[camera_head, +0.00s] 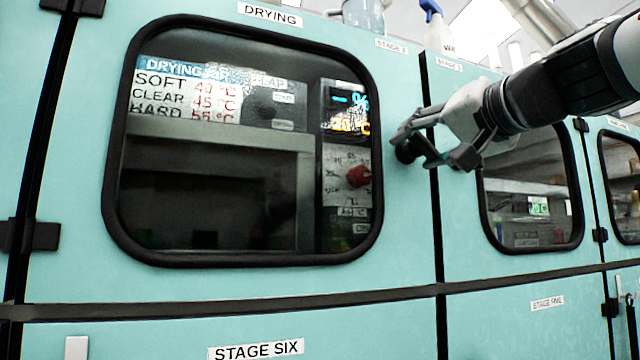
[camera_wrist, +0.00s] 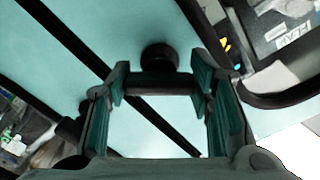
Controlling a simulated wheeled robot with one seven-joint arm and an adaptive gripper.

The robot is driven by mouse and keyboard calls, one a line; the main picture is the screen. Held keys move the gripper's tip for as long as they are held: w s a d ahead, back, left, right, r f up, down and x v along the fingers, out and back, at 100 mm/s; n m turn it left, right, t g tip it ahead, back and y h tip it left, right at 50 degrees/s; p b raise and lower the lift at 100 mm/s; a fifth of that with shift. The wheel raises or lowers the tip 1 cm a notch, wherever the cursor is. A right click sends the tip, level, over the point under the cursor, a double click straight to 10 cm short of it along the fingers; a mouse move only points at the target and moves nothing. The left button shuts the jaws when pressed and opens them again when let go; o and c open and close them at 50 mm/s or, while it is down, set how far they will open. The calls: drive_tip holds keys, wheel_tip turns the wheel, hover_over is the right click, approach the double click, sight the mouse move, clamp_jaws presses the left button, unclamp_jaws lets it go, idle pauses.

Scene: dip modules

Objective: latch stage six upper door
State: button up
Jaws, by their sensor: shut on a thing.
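The upper door (camera_head: 250,285) is a turquoise panel with a large black-framed window, labelled DRYING at its top, above the STAGE SIX label (camera_head: 256,349). It looks flush in the head view, but I cannot tell whether it is latched. A black latch handle (camera_wrist: 160,88) with a round hub (camera_wrist: 158,57) is at the door's right edge, beside the dark seam (camera_head: 434,215). My gripper (camera_head: 420,150) is at this edge, its fingers (camera_wrist: 165,90) on either side of the handle bar, shut on it. The bar lies across the wrist view. In the head view, my fingers partly hide the handle.
To the right is a neighbouring turquoise door with a window (camera_head: 530,236). A dark horizontal strip (camera_head: 230,312) runs below the upper doors. A blue-topped spray bottle (camera_head: 436,32) and a clear container (camera_head: 362,14) stand on top.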

drive_tip(key=m+p, duration=0.1)
drive_tip(key=m, duration=0.4)
drive_tip(key=shift+m+p, duration=1.1)
drive_tip(key=shift+m, duration=1.4)
drive_tip(key=o, duration=1.2)
drive_tip(key=shift+c, duration=0.2)
drive_tip(key=v, duration=1.2)
